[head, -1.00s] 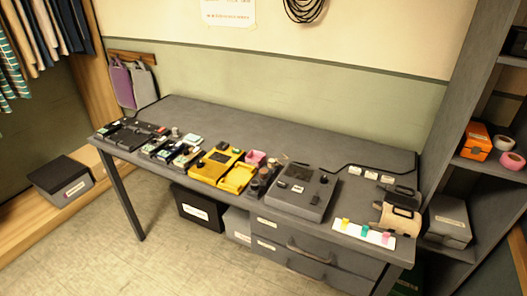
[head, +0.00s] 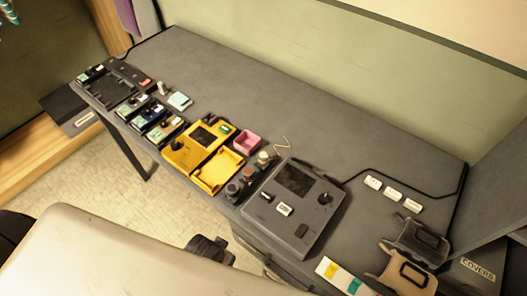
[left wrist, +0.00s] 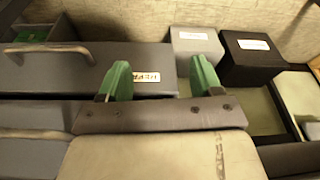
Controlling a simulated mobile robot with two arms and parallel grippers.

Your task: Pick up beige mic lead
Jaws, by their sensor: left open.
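A thin beige bent wire (head: 283,146), which looks like the beige mic lead, lies on the grey table (head: 330,115) behind the large grey console and right of the pink box. It is small in the head view, and the left wrist view does not show it. My left gripper (left wrist: 161,80) has green fingers, spread apart with nothing between them. It is over the drawer fronts and floor in front of the table, apart from the lead. In the head view my pale left arm covers the bottom left. My right gripper is not in view.
Beside the lead stand a pink box (head: 247,142), a yellow device (head: 196,145), small knobs and a grey console (head: 292,205). White labelled blocks (head: 393,193) and dark and tan holders (head: 415,240) are at right. The table's back is clear. Drawers (left wrist: 70,72) and boxes (left wrist: 250,58) lie below.

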